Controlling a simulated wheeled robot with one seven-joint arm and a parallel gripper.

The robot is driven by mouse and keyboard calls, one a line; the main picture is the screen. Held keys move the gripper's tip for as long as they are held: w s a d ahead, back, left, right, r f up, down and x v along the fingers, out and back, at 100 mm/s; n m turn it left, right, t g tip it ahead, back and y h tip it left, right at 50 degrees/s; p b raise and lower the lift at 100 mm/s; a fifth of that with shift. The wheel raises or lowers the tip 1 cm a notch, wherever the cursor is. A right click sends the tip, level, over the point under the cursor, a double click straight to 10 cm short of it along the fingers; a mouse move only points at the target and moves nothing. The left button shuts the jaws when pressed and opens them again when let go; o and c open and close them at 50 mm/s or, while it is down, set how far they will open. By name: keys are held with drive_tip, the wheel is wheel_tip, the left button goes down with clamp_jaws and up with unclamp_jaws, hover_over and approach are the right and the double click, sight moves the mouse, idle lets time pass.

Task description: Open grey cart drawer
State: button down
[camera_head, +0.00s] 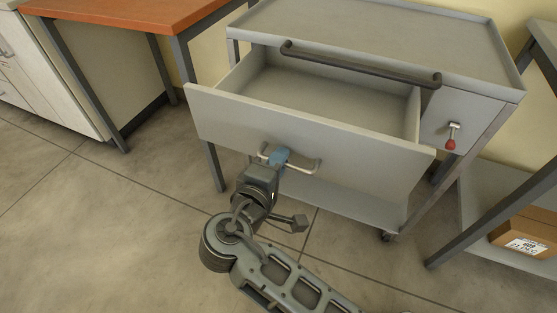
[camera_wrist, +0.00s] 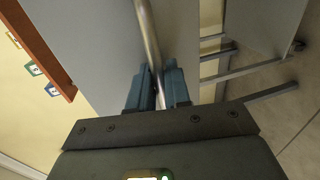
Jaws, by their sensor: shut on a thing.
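The grey cart (camera_head: 480,75) stands in the upper right of the head view. Its wide drawer (camera_head: 310,130) is pulled well out, and its inside looks empty. A light metal bar handle (camera_head: 303,168) is on the drawer front. My gripper (camera_head: 279,158) is at this handle, with its blue fingers shut around the bar. In the wrist view the bar handle (camera_wrist: 148,35) runs between the two blue fingers of my gripper (camera_wrist: 155,85). The drawer front (camera_wrist: 105,50) fills the area behind it.
A dark rail (camera_head: 360,65) runs along the cart top's front edge. A red-tipped lever (camera_head: 451,140) is on the cart's right front. An orange-topped table (camera_head: 125,12) stands left. A cardboard box (camera_head: 530,232) sits on a low shelf at right. The floor (camera_head: 110,220) at left is clear.

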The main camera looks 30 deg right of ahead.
drive_tip(key=v, duration=0.2)
drive_tip(key=f+p+v, duration=0.1)
drive_tip(key=v, duration=0.1)
drive_tip(key=shift+s+a+r, duration=0.1)
drive_tip(key=shift+s+a, duration=0.15)
drive_tip(key=shift+a, duration=0.15)
drive_tip(key=c, duration=1.3)
unclamp_jaws()
drive_tip(key=p+v, duration=0.1)
drive_tip(key=v, duration=0.6)
drive_tip(key=shift+s+a, duration=0.2)
drive_tip(key=shift+a, duration=0.1)
